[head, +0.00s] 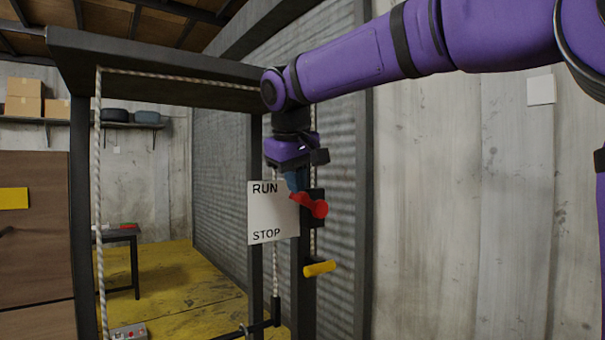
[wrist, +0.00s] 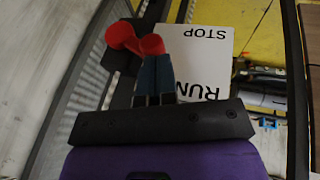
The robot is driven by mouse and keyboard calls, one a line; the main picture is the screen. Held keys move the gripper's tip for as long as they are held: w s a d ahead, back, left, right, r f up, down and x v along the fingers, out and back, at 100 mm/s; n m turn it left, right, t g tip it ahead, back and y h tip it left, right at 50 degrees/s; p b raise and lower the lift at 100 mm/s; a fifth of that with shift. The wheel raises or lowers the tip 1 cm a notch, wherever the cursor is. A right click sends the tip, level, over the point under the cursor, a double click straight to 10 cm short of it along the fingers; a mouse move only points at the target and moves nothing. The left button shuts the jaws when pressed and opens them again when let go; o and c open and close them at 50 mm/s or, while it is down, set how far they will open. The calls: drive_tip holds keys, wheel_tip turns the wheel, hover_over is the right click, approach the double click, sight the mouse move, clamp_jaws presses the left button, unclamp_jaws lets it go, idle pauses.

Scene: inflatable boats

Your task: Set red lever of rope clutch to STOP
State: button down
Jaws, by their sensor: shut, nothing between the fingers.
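The red lever (head: 319,209) is on the rope clutch, a dark block (head: 317,222) on the post. The sign (wrist: 208,45) appears upside down there.
A yellow handle (head: 319,269) sticks out below the lever. A pale rope (head: 99,200) hangs at the left of the dark frame. A grey box with red buttons (head: 129,332) is at the bottom left. A concrete wall (head: 430,200) stands at the right.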

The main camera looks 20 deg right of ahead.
drive_tip(key=shift+s+a+f+h, duration=0.1)
drive_tip(key=shift+a+f+h, duration=0.2)
drive_tip(key=shift+f+h, duration=0.1)
wheel_tip(320, 180, down, 7)
drive_tip(key=a+n+t+h, duration=0.1)
drive_tip(key=t+h, duration=0.2)
drive_tip(key=h, duration=0.4)
drive_tip(key=shift+s+a+f+n, duration=0.15)
drive_tip(key=shift+s+a+n, duration=0.1)
drive_tip(key=shift+n, duration=0.05)
drive_tip(key=shift+r, duration=0.8)
